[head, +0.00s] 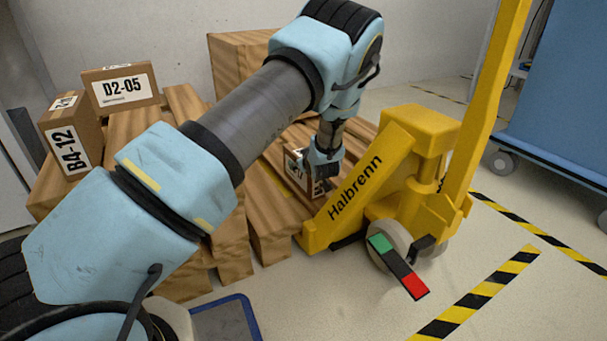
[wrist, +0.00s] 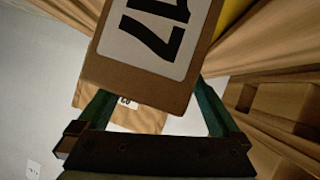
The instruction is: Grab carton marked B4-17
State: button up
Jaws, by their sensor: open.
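A brown carton (wrist: 140,72) with a white label ending in "17" fills the top middle of the wrist view; the rest of its label is cut off. My gripper (wrist: 152,95) is open, with one green finger on each side of this carton's near end. I cannot tell whether the fingers touch it. In the head view my gripper (head: 322,172) points down at a small labelled carton (head: 292,166) on the wooden pallet, partly hidden by the gripper. A carton marked B4-12 (head: 70,145) and one marked D2-05 (head: 121,87) stand at the left.
The wooden pallet (head: 270,225) lies under my arm. Another carton (wrist: 135,115) shows beyond the near one. A blue covered cart (head: 560,100) is at the right; striped floor is clear.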

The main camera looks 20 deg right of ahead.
jog(key=shift+c, duration=0.4)
grip_shut()
dwell(0.4)
